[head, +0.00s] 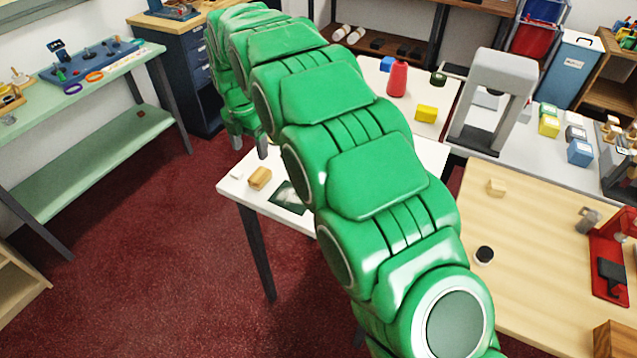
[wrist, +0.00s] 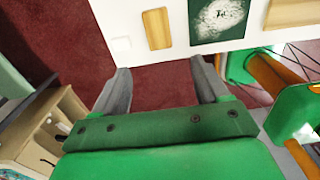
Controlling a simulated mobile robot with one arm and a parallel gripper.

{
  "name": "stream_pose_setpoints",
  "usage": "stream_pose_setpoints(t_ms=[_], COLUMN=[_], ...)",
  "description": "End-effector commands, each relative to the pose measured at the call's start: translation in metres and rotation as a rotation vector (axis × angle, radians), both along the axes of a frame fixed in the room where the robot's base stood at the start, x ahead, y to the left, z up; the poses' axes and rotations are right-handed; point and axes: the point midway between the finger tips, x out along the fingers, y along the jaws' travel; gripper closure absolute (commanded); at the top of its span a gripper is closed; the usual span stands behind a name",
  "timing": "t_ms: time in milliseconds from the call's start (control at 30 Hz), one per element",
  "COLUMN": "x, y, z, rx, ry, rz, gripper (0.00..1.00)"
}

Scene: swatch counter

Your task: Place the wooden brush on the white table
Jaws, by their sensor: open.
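A tan wooden piece (head: 260,178), apparently the wooden brush, lies flat on the white table (head: 232,192) near its left edge. In the wrist view the same piece (wrist: 157,28) lies on the white table top (wrist: 186,32), just beyond the fingertips; no bristles can be made out. My gripper (head: 249,143) is above the table's left edge, apart from the piece. In the wrist view my gripper (wrist: 160,68) is open and empty, with red carpet and the table edge showing between its fingers.
A dark card with a pale print (head: 290,196) and a small white item (head: 237,175) flank the wooden piece. My green arm hides much of the white table. A wooden table (head: 520,265) stands at the right, a green bench (head: 100,175) at the left, with carpet between.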

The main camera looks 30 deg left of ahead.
Motion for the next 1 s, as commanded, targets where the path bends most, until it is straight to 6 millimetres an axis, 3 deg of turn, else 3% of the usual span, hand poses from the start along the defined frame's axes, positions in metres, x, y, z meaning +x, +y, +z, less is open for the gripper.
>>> stream_pose_setpoints(t_ms=[233, 367, 700, 1000], x=[0.002, 0.013, 0.049, 0.052], y=[-0.004, -0.026, -0.149, -0.26], z=[0.002, 0.013, 0.059, 0.091], rx=[-0.001, -0.005, -0.028, -0.051], ry=[0.0, 0.0, 0.002, 0.006], rz=[-0.014, -0.102, -0.575, -1.006], gripper=[0.26, 0.26, 0.26, 0.26])
